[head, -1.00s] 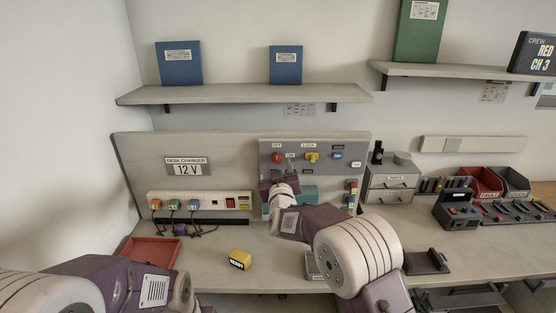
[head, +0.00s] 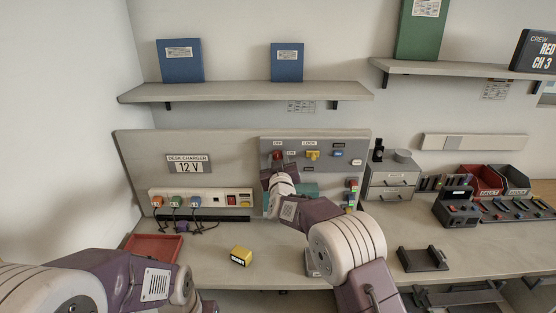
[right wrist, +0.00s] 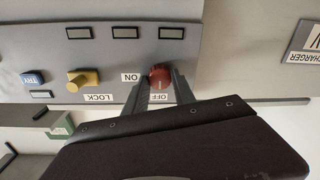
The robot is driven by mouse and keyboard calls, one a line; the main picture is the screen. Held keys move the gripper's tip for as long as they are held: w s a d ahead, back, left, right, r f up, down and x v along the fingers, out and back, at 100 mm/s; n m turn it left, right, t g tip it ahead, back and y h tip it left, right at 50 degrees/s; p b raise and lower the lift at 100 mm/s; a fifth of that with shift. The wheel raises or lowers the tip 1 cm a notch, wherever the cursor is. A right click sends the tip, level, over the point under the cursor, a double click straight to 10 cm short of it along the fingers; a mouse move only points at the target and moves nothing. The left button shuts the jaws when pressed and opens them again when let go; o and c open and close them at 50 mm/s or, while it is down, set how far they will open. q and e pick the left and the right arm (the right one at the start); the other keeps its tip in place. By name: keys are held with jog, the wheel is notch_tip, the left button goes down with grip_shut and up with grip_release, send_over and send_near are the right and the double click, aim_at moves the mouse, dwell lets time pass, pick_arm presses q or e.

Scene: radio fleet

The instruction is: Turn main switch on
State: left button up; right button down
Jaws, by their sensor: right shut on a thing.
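The main switch is a red knob (head: 277,155) at the upper left of the grey control panel (head: 325,147). In the right wrist view, turned upside down, the red knob (right wrist: 160,77) shows with an OFF label (right wrist: 160,97) and an ON label (right wrist: 131,77) beside it. My right gripper (right wrist: 160,84) has its two fingers on either side of the knob, shut on it. In the head view my right gripper (head: 278,165) hides part of the panel below the knob.
A yellow knob (head: 312,154) marked LOCK and a blue button (head: 338,154) sit right of the red knob. A yellow block (head: 241,256) and a red tray (head: 152,247) are on the desk. A charger strip (head: 200,199) stands left of my right arm.

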jog(key=m+b, duration=0.3)
jog(key=shift+f+m+b, duration=0.3)
jog(key=m+b, duration=0.3)
jog(key=m, duration=0.1)
jog(key=shift+m, duration=0.3)
jog(key=m+b, duration=0.1)
jog(key=m, duration=0.1)
jog(key=m+b, duration=0.2)
jog(key=m, duration=0.1)
jog(key=shift+d+m+t+h+b, duration=0.1)
jog(key=shift+m+t+h+b, duration=0.2)
jog(key=shift+m+b, duration=0.85)
jog(key=shift+m, duration=1.55)
jog(key=c, duration=1)
grip_release()
jog(key=shift+c, duration=0.2)
jog(key=shift+s, duration=0.1)
